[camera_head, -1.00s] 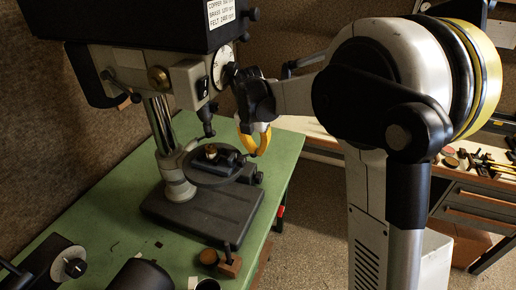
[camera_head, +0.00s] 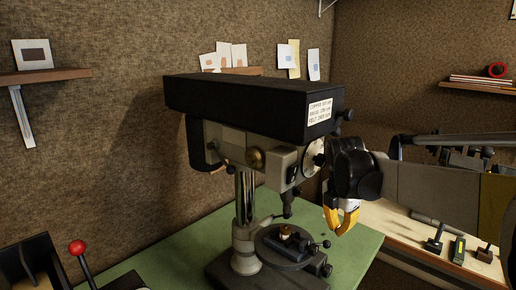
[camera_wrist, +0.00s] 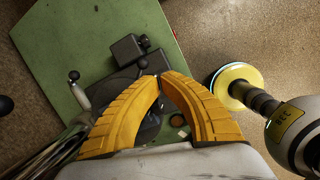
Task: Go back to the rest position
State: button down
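My gripper (camera_head: 340,232) hangs beside the drill press, to the right of its head and above the right edge of the green bench. Its two yellow fingers point down. In the wrist view the fingertips (camera_wrist: 160,78) meet, with nothing seen between them. The drill press (camera_head: 250,110) has a black top cover and a grey head. Its round work table (camera_head: 270,262) carries a small vise with a small brass-coloured piece (camera_head: 287,231) on it. My arm comes in from the right of the head view.
The green bench (camera_head: 350,262) is under the press; its edge also shows in the wrist view (camera_wrist: 60,40). A pale workbench (camera_head: 400,222) with small tools stands behind on the right. A red-knobbed lever (camera_head: 77,247) is at lower left. Shelves (camera_head: 45,75) hang on the walls.

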jog(key=s+f+m+t+b, duration=0.1)
jog(key=s+f+m+b, duration=0.3)
jog(key=s+m, duration=0.4)
jog(key=s+a+f+m+t+y+b, duration=0.1)
jog(key=s+f+m+b, duration=0.3)
jog(key=s+m, duration=0.4)
jog(key=s+a+f+m+t+b, duration=0.1)
jog(key=s+f+m+t+b, duration=0.1)
jog(key=s+f+m+b, duration=0.2)
jog(key=s+f+m, duration=0.2)
jog(key=s+m, duration=0.2)
jog(key=s, duration=0.2)
jog(key=shift+m+t+y, duration=0.3)
jog(key=shift+s, duration=0.1)
